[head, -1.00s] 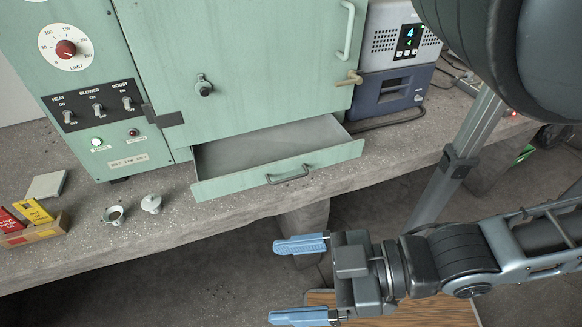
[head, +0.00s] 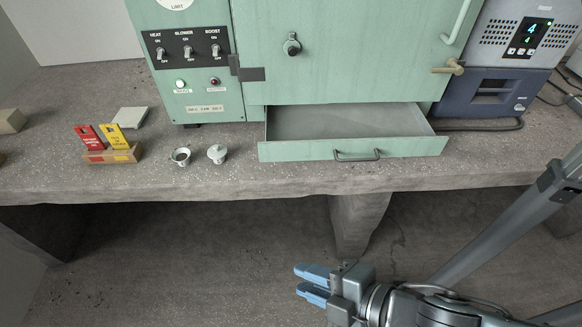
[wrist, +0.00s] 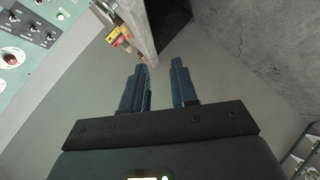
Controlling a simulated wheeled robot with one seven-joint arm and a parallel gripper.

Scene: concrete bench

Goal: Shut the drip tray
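The drip tray (head: 352,150) is a pale green drawer at the bottom of the green oven cabinet (head: 345,50). It stands pulled out over the bench front, with its grey inside showing and empty. Its dark bar handle (head: 357,155) is on the front panel. My gripper (head: 312,284) is below and in front of the bench edge, lower than the tray and apart from it. Its two blue fingers are spread with nothing between them. In the wrist view the gripper (wrist: 160,85) also shows open and empty; the tray is not visible there.
The concrete bench (head: 220,185) has a free front strip left of the tray. A blue-grey instrument (head: 500,70) stands right of the oven.

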